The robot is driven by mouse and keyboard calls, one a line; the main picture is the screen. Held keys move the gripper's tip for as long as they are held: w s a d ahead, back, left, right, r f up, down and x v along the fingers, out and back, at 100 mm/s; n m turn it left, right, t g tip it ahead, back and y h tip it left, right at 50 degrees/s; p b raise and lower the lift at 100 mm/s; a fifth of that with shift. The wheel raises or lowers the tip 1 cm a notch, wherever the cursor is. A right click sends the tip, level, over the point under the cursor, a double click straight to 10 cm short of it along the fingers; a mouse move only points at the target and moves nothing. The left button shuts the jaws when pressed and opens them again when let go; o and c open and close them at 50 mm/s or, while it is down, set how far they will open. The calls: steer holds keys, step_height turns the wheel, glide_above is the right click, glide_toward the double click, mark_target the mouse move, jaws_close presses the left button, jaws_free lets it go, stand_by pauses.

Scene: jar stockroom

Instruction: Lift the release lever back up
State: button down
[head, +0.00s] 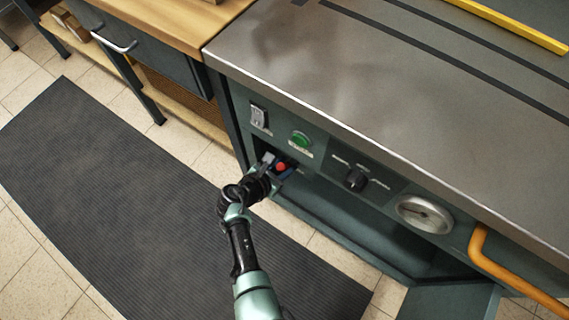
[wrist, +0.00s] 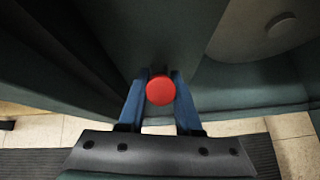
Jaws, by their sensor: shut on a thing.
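The release lever shows as a red round knob (head: 281,167) on the front of the green-grey machine, below the green button. In the wrist view the red knob (wrist: 160,90) sits between the two blue fingers of my gripper (wrist: 158,80). My gripper (head: 284,171) is shut on the knob from the front. The lever's shaft is hidden behind the knob and fingers, so I cannot tell its angle.
The panel carries a rocker switch (head: 259,116), a green button (head: 301,139), a black rotary knob (head: 356,179) and a round gauge (head: 425,214). An orange handle (head: 484,253) juts out at right. A dark mat (head: 130,210) covers the floor.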

steer(key=c, duration=0.6)
jaws_free()
steer(key=shift+s+a+r+p, duration=0.25)
steer(key=shift+s+r+p, duration=0.05)
steer(key=shift+r+p, duration=0.15)
steer(key=p+v, duration=0.5)
steer(key=v, duration=0.6)
steer(key=shift+s+a+p, duration=0.25)
steer(key=shift+s+p, duration=0.1)
steer(key=shift+p, duration=0.05)
steer(key=shift+r, duration=0.1)
